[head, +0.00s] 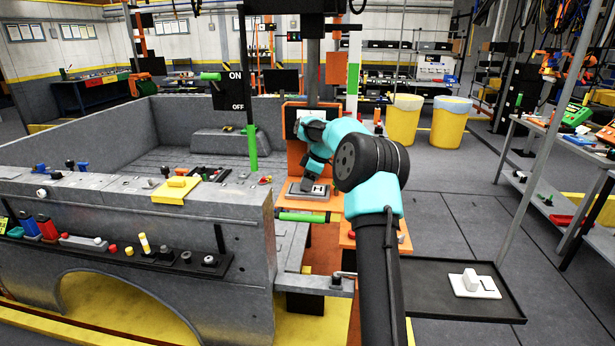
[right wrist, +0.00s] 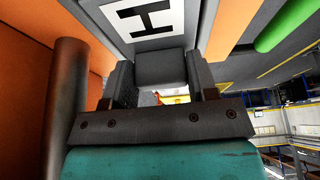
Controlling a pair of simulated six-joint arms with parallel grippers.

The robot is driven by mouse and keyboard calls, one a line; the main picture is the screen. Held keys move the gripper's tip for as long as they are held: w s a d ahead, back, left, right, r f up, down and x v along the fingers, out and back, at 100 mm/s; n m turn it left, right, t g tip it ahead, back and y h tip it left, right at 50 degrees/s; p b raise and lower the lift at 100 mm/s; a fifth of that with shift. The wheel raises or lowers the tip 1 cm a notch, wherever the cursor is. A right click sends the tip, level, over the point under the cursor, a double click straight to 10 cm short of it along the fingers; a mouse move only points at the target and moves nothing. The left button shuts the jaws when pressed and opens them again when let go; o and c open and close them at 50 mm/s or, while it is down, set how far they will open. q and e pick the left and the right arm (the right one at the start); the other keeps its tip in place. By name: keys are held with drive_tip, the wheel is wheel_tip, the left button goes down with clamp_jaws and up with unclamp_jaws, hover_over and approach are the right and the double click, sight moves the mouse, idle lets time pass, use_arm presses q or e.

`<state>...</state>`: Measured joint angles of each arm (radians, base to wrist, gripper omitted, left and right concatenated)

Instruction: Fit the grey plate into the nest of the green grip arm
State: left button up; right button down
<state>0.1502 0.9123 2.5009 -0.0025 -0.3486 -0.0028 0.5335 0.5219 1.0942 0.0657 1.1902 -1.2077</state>
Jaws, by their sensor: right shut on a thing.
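The grey plate (head: 311,196) has a black H on a white label and a grey block for a grip. In the head view it is low on the orange upright, just above a green bar with black ends (head: 303,216). My right gripper (head: 306,185) is shut on the block; in the right wrist view the plate (right wrist: 190,40) fills the top, with the block (right wrist: 161,70) between the fingers. The green bar also shows in the right wrist view (right wrist: 287,24). I cannot tell whether the plate is seated or touching a nest. My left gripper is not in view.
A black tray (head: 425,273) at the right holds a white plate with a block (head: 473,284). The grey carrier wall (head: 130,220) stands at the left, with coloured parts on its ledge. A vertical green post (head: 250,148) and orange upright (head: 292,150) stand close to my arm.

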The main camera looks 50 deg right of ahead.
idle(0.3)
drive_tip(key=shift+c, duration=2)
unclamp_jaws()
drive_tip(key=shift+f, duration=0.1)
drive_tip(key=v, duration=1.2)
